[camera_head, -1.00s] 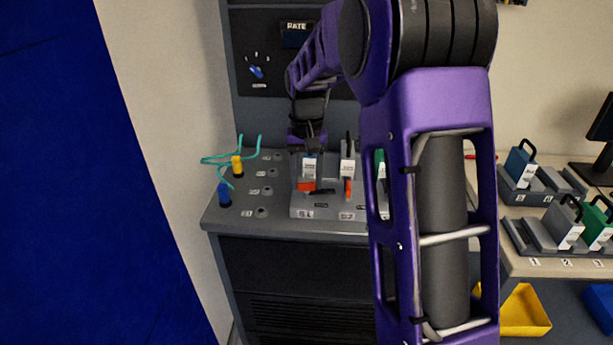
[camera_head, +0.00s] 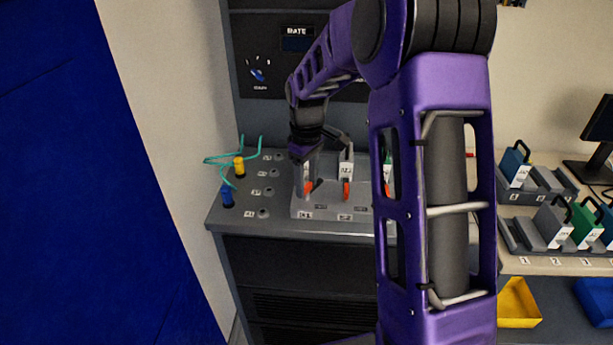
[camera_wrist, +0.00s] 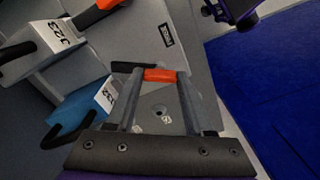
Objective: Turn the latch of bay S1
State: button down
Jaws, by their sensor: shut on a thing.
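The latch of bay S1 (camera_wrist: 160,75) has an orange handle and a black arm. In the wrist view the orange handle lies between the fingertips of my gripper (camera_wrist: 158,80), which is shut on it. In the head view my gripper (camera_head: 307,178) reaches down to the left bay of the grey block, and the orange of the latch (camera_head: 308,187) shows just below it. A blue module (camera_wrist: 82,110) with a white label and black handle sits beside the fingers in the wrist view. My gripper largely hides this bay in the head view.
Right of it, bay S2 holds a white-labelled module (camera_head: 346,170) with an orange latch (camera_head: 346,190). Yellow (camera_head: 239,166) and blue (camera_head: 227,196) plugs with teal cables stand to the left. More modules (camera_head: 555,222) stand in racks at right. My arm hides the block's right part.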

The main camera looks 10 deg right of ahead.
aim_at(306, 185)
jog(key=n+p, duration=0.2)
jog(key=n, duration=0.3)
jog(key=shift+r+n, duration=0.1)
jog(key=shift+n, duration=0.2)
dwell(0.4)
jog(key=shift+c, duration=1.4)
grip_release()
notch_tip(306, 185, up, 17)
jog(key=shift+r+p, duration=0.15)
jog(key=shift+p, duration=0.15)
